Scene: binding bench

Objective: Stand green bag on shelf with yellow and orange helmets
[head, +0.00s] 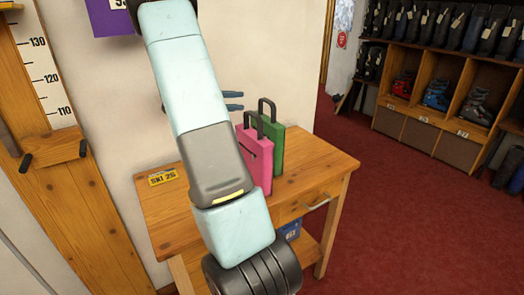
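The green bag (276,149) stands upright on the wooden table (315,168), with a dark loop handle on top. A pink bag (257,166) stands in front of it and covers its left part. Two dark blue prongs (233,101) stick out to the right from behind my arm, above and left of the bags, with a small gap between them. They look like my gripper's fingers, but the rest is hidden by my arm. Nothing shows between them. I see no yellow or orange helmets, and no shelf holding them.
A yellow plate (163,177) lies at the table's left. A blue box (291,229) sits below the tabletop. A wooden rack (437,112) with boots stands at the back right. A height board (42,65) is at left. Red carpet (410,220) is clear at right.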

